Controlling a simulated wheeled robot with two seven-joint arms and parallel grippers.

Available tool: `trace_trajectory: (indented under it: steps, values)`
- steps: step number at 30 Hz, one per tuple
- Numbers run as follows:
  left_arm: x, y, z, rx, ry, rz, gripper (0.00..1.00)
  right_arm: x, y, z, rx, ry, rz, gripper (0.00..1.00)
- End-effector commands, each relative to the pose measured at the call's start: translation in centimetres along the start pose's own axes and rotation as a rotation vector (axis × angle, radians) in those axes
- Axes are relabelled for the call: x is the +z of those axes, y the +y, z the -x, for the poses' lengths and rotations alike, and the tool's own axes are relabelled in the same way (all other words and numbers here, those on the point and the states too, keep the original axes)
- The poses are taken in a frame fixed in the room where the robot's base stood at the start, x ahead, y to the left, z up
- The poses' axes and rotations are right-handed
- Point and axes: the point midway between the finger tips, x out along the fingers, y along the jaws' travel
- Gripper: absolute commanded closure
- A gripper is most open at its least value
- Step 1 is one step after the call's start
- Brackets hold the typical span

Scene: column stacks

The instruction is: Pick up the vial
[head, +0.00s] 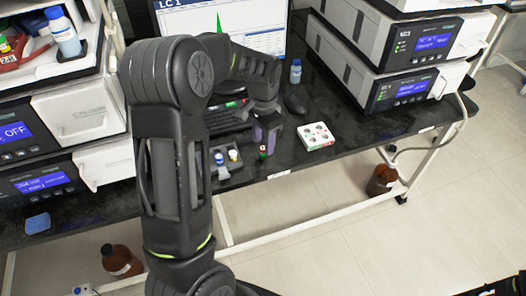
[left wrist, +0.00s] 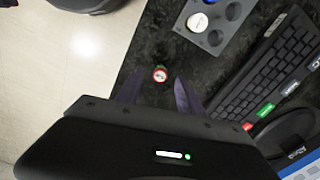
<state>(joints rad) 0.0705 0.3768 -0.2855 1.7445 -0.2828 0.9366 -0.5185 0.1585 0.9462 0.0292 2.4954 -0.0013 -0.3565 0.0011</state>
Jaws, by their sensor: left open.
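A small vial with red, white and green colouring (left wrist: 160,74) stands on the dark bench, seen from above in the left wrist view. It also shows in the head view (head: 263,151), just below the fingers. My left gripper (left wrist: 159,77) is open, with one purple-grey finger on each side of the vial in the picture. In the head view the left gripper (head: 266,133) points down at the bench near its front edge. Whether the fingers touch the vial cannot be told.
A grey vial holder (head: 231,168) with capped vials stands left of the vial. A keyboard (left wrist: 262,75) lies close by. The bench's front edge is close.

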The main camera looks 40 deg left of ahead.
Motion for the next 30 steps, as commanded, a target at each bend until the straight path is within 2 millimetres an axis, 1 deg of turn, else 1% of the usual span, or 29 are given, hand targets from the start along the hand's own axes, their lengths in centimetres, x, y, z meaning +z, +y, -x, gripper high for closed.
trace_trajectory:
  steps: [1, 3, 7, 24, 26, 30]
  values:
    - [0.1, 0.1, -0.7, 0.003, -0.005, 0.000, 0.55, 0.0, -0.1, 0.3, 0.000, 0.000, 0.000, 0.60]
    - [0.0, 0.1, -1.8, 0.002, -0.005, 0.000, 0.55, 0.0, -0.1, 0.3, 0.000, 0.000, 0.000, 0.60]
    - [0.0, 0.0, -2.7, 0.001, -0.001, 0.000, 0.55, 0.0, -0.1, 0.3, 0.000, 0.000, 0.000, 0.60]
    - [0.0, 0.0, -2.8, 0.000, 0.000, 0.000, 0.55, 0.0, -0.1, 0.3, 0.000, 0.000, 0.000, 0.60]
    - [0.0, 0.0, -2.8, 0.000, 0.000, 0.000, 0.59, 0.0, -0.1, 0.3, 0.000, 0.000, 0.000, 0.60]
    - [0.0, 0.0, -2.8, 0.000, 0.000, 0.000, 0.70, 0.0, -0.1, 0.3, 0.000, 0.000, 0.000, 0.60]
